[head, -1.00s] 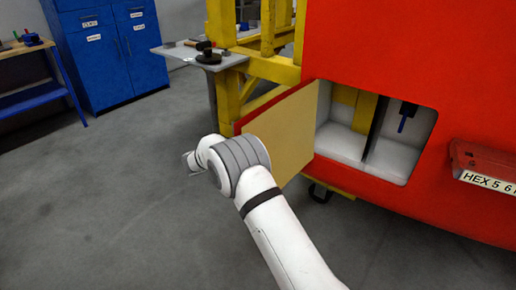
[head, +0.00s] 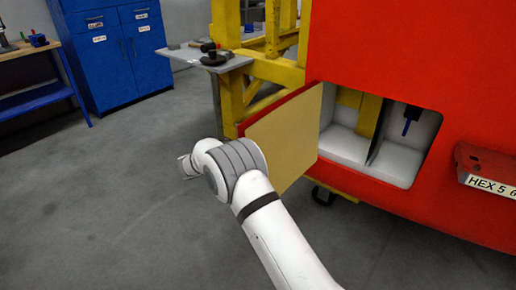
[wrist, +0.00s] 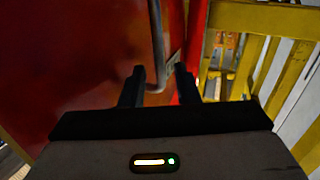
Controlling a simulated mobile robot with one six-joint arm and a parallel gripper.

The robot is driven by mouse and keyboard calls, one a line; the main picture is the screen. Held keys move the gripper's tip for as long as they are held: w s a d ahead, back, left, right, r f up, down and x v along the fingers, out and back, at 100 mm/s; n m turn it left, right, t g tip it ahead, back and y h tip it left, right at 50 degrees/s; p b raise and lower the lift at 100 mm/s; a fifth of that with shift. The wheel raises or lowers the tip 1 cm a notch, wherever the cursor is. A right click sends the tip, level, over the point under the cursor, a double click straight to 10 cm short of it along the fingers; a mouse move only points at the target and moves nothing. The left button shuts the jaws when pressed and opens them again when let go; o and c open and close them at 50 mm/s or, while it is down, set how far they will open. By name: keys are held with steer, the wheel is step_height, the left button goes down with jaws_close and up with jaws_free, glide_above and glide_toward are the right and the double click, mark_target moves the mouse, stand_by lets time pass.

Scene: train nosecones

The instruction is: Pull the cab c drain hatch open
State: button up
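The cab c drain hatch (head: 285,135) stands swung wide open to the left of its opening. Its tan inner face shows in the head view, with a thin red edge. The open compartment (head: 345,145) has white walls and a dark divider. In the wrist view the hatch's glossy red outer face (wrist: 90,60) fills the left side. A slim grey handle (wrist: 157,45) runs down it. My gripper (wrist: 160,85) has its two dark fingers apart, one on each side of the handle's lower end; I cannot tell whether they touch it. The head view hides my fingers.
A yellow frame (head: 265,70) and a grey side table (head: 200,55) with dark items stand behind the hatch. A blue cabinet (head: 115,50) and a workbench (head: 30,50) are at the back left. The grey floor (head: 90,210) on the left is clear.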

steer(key=shift+v, duration=2.4)
